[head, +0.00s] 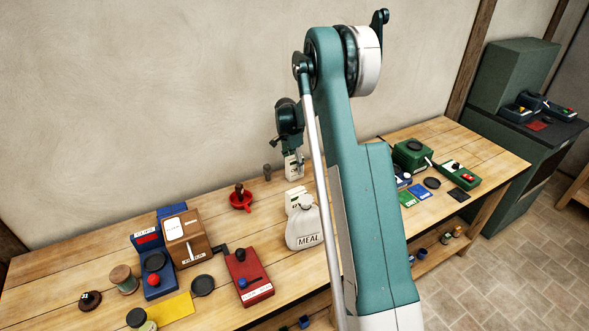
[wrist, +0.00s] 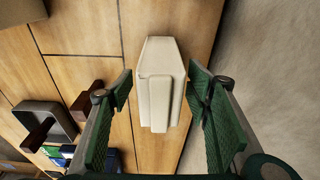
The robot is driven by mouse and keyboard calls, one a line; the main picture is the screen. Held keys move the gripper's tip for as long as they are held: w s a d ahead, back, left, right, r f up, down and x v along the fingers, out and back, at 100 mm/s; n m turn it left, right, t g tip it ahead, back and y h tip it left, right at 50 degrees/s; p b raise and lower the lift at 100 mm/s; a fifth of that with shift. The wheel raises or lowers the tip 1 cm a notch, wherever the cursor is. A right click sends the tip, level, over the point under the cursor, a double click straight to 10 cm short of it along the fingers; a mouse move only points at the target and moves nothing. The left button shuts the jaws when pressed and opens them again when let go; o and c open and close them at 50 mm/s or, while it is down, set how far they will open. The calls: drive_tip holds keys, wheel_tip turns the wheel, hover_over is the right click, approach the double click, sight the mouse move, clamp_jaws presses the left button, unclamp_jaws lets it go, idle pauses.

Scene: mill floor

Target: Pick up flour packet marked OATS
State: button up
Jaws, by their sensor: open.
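A pale cream packet (wrist: 160,58) stands on the wooden bench between my open fingers in the wrist view. Clear gaps show on both sides of it. In the head view this appears to be the white packet (head: 293,168) just under my gripper (head: 291,150), near the wall. Its label is too small to read, so I cannot confirm OATS. My gripper also shows in the wrist view (wrist: 161,95), with green pads at left and right, empty. Another white packet (head: 294,201) stands nearer the front, partly hidden behind a pale sack marked MEAL (head: 304,230).
A red dish with a dark knob (head: 241,200) and a small grey peg (head: 267,173) stand left of the packet. A red box (head: 249,277) and brown box (head: 186,238) lie further left. A green device (head: 412,153) stands at right. The wall is close behind.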

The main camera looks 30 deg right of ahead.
sight(296, 169)
drive_tip(key=shift+d+f, duration=0.2)
drive_tip(key=shift+f, duration=1.35)
drive_tip(key=shift+c, duration=0.5)
drive_tip(key=c, duration=1.1)
